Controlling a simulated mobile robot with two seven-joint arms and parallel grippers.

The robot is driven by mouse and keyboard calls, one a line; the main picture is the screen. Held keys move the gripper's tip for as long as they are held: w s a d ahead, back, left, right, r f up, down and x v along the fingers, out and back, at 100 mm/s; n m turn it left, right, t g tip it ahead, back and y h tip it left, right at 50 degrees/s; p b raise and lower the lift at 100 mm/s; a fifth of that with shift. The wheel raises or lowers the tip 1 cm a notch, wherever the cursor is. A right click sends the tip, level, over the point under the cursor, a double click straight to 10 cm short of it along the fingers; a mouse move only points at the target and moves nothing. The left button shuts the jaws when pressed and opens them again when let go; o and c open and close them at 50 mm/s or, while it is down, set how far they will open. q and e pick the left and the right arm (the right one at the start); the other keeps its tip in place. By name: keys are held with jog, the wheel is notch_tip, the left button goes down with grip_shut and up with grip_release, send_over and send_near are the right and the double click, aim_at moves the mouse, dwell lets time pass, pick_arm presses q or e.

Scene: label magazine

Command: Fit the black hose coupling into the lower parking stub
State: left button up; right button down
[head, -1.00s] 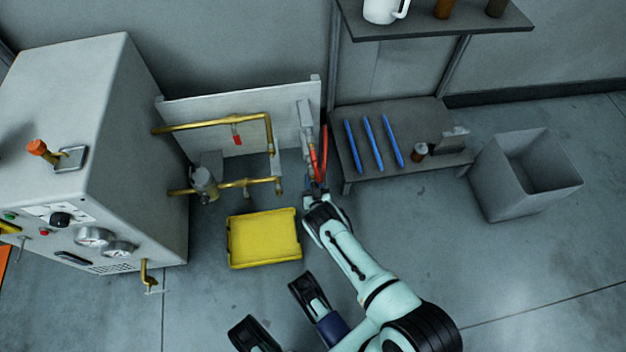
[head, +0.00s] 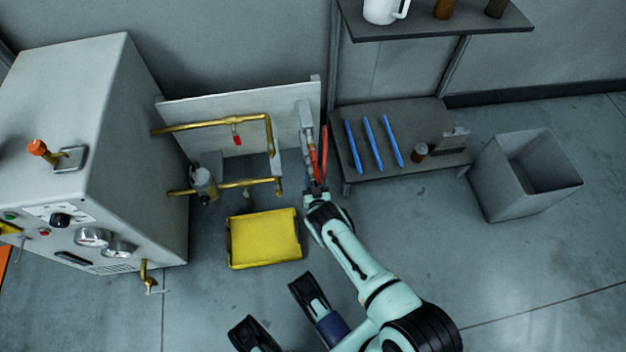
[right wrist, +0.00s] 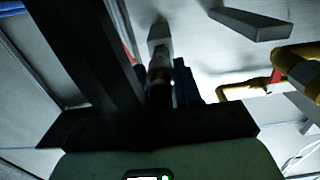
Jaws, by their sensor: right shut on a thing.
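My right gripper (head: 316,191) is at the lower end of the grey fittings by the right edge of the pale panel. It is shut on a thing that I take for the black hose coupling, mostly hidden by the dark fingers. In the right wrist view a dark part (right wrist: 160,95) sits between the fingers, in line with a grey fitting (right wrist: 159,40) beyond it. I cannot tell whether they touch. A red hose (head: 324,145) runs up beside the fittings. I cannot tell the lower stub clearly from the other grey fittings (head: 308,130).
Brass pipes (head: 215,122) with a red-handled valve (head: 237,140) cross the panel (head: 290,105). A yellow tray (head: 264,240) lies below. A low shelf (head: 345,174) with several blue rods stands close on the right, then a grey bin (head: 500,190). A large cabinet (head: 95,130) is left.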

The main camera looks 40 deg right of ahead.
jog(key=shift+x, duration=0.95)
jog(key=c, duration=0.7)
grip_release()
jog(key=shift+r, duration=0.15)
pick_arm(q)
jog(key=shift+s, duration=0.1)
pick_arm(e)
jog(key=shift+s, duration=0.1)
